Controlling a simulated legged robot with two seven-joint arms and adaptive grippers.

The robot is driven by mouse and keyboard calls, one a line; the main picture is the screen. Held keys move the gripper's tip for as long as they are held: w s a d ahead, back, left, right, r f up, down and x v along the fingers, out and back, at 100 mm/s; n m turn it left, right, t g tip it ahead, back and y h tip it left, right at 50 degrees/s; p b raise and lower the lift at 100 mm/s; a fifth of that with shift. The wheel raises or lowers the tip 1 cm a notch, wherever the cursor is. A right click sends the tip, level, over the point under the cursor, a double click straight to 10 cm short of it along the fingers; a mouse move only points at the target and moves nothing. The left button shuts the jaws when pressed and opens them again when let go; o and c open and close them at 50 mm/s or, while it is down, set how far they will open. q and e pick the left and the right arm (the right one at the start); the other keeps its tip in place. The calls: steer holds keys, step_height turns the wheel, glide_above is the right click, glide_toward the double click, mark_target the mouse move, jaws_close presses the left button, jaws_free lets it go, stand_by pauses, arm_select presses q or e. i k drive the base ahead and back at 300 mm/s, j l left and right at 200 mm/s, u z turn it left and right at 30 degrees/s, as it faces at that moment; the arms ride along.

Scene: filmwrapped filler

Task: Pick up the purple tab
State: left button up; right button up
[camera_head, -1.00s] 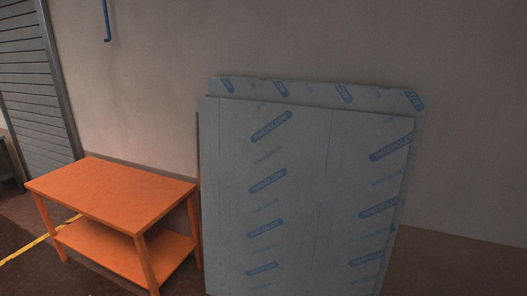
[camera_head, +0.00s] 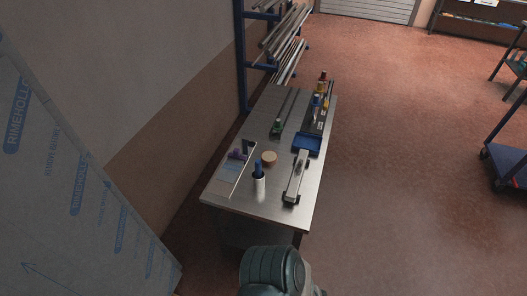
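A small purple tab (camera_head: 236,155) shows on the metal workbench (camera_head: 222,199), near its left edge. It lies at a flat pale panel or sheet (camera_head: 230,177) with a light frame. It is small in view, so its exact shape and whether it is attached to the panel are unclear. A dark rounded part of my own body shows at the bottom, in front of the bench. Neither of my grippers is in view.
A white-and-blue container (camera_head: 259,183), a round tan disc (camera_head: 269,158), a long metal tool (camera_head: 296,177), a blue tray (camera_head: 307,143) and several bottles stand on the bench. Wrapped panels (camera_head: 70,200) lean at left. The floor (camera_head: 400,150) at right is open. A blue cart (camera_head: 508,165) stands far right.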

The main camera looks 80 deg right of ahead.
mark_target(236, 155)
steer(key=z, duration=2.35)
